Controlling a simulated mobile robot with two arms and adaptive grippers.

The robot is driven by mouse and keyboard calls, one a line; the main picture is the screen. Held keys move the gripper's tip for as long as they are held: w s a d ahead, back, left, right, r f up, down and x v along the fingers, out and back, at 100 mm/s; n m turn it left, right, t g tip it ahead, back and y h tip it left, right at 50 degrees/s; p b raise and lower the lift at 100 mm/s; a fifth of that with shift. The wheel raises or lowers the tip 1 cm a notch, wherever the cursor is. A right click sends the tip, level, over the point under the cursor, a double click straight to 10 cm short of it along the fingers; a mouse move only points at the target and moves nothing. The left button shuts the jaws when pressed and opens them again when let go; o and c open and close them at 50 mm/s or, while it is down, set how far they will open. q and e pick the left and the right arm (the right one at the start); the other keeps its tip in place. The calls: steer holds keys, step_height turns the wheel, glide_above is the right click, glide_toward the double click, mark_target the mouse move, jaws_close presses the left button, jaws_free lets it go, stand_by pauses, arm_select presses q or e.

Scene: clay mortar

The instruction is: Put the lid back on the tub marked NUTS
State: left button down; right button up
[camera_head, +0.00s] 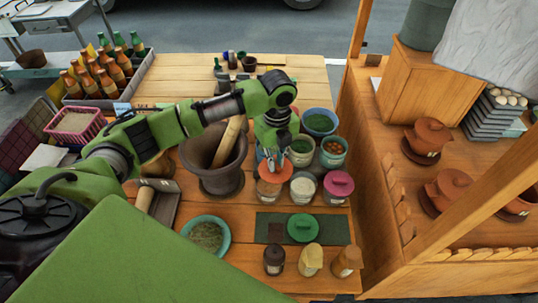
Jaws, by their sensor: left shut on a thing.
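My left gripper (271,162) reaches down from above, shut on the top of an orange lid (275,173). The lid is over a pale tub (268,194); I cannot tell whether it rests on the rim or is just above it. An open tub of brown, nut-like pieces (334,148) stands to the right, behind a tub with a pink lid (340,181). An open tub with green contents (300,147) and one with whitish contents (303,185) stand nearby. A green lid (302,228) lies on a dark mat (268,228). Tub labels are too small to read. My right gripper is out of view.
A large mortar (222,182) with a wooden pestle (227,142) stands left of the tubs. A blue bowl (319,120) stands behind them. A teal bowl (207,236) and several small jars (311,258) are in front. A wooden counter (390,232) borders the right side.

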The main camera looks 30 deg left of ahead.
mark_target(269, 172)
arm_select(q)
steer(key=m, duration=0.1)
steer(key=a+f+m+p, duration=0.1)
steer(key=shift+w+a+m, duration=0.15)
steer(key=shift+w+m, duration=0.15)
steer(key=shift+m, duration=0.1)
steer(key=m, duration=0.1)
steer(key=a+f+m, duration=0.1)
steer(key=m, duration=0.1)
steer(key=shift+w+a+f+p, duration=0.2)
steer(key=shift+w+p, duration=0.05)
steer(key=shift+p, duration=0.1)
steer(key=shift+f+b, duration=2.75)
steer(key=shift+f, duration=0.45)
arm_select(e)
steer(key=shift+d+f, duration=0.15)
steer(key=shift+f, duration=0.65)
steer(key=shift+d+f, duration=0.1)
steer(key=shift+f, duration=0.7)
arm_select(q)
steer(key=shift+p, duration=0.3)
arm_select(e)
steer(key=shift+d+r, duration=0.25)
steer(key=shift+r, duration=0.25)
arm_select(q)
steer(key=shift+f+p, duration=0.15)
steer(key=shift+p, duration=0.3)
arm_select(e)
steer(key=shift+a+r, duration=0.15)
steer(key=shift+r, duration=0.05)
